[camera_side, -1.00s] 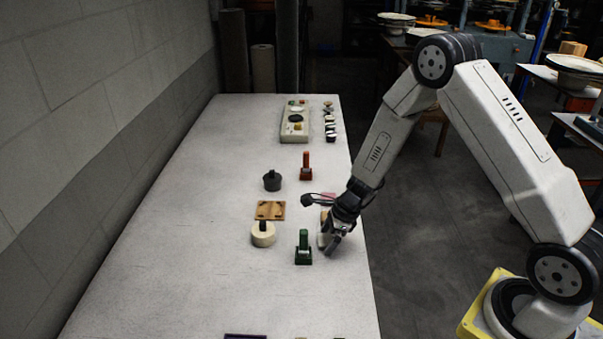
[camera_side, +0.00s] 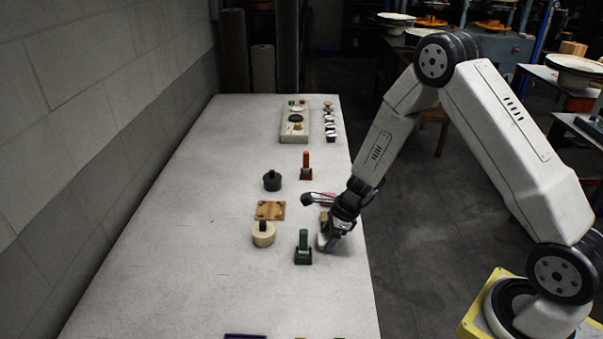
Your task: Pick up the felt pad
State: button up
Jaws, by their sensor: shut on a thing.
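My gripper (camera_side: 331,240) is low over the right edge of the white table, to the right of the green-handled stamp-like tool. It is shut on a small pale piece (camera_side: 321,240) that shows at the left of its fingers. This piece looks like the felt pad, but the fingers and wrist cover most of it. I cannot tell whether it still touches the table.
The green-handled tool (camera_side: 303,247) stands close to the left of my gripper. A cream round block (camera_side: 263,234), wooden board (camera_side: 277,210), dark round block (camera_side: 272,181) and red-handled tool (camera_side: 306,166) stand around. A long tray (camera_side: 288,136) is at the back.

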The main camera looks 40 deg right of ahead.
jog(key=shift+r, duration=0.55)
jog(key=s+r, duration=1.1)
jog(key=s, duration=0.3)
jog(key=shift+a+r, duration=0.3)
jog(key=shift+r, duration=0.05)
jog(key=w+a+f, duration=0.1)
jog(key=w+f, duration=0.1)
jog(key=w, duration=1.5)
jog(key=w+f+m, duration=0.1)
jog(key=w+f, duration=0.1)
jog(key=w, duration=1.5)
jog(key=shift+a+f, duration=0.3)
jog(key=shift+a, duration=0.05)
